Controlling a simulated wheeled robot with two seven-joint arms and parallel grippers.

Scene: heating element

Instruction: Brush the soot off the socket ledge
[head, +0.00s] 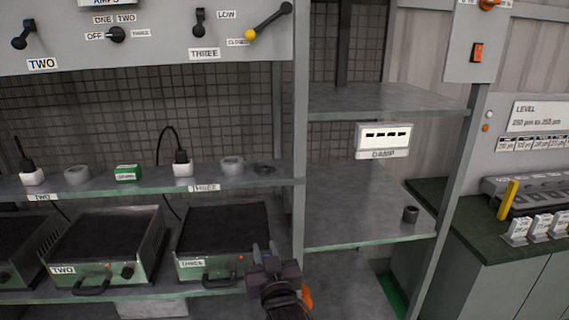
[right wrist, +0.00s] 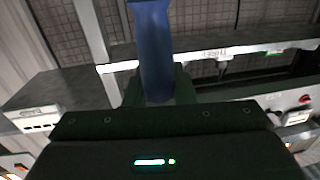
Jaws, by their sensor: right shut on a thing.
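The socket ledge (head: 135,188) runs across the left half of the head view, with plugs, grey rings and the label THREE along it. A dark patch (head: 263,169), perhaps the soot, lies near its right end; its exact nature is unclear. My right gripper (head: 264,254) is below the ledge's right end, in front of heater box THREE, apart from the ledge. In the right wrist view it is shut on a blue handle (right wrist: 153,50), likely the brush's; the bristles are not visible. The ledge edge (right wrist: 225,58) also shows there, behind the handle. My left gripper is out of view.
Heater boxes TWO (head: 105,245) and THREE (head: 222,235) stand on the shelf below the ledge. A grey post (head: 300,130) stands at the ledge's right end. Beyond it, a shelf (head: 350,215) holds a small dark cup (head: 410,214) and has clear room.

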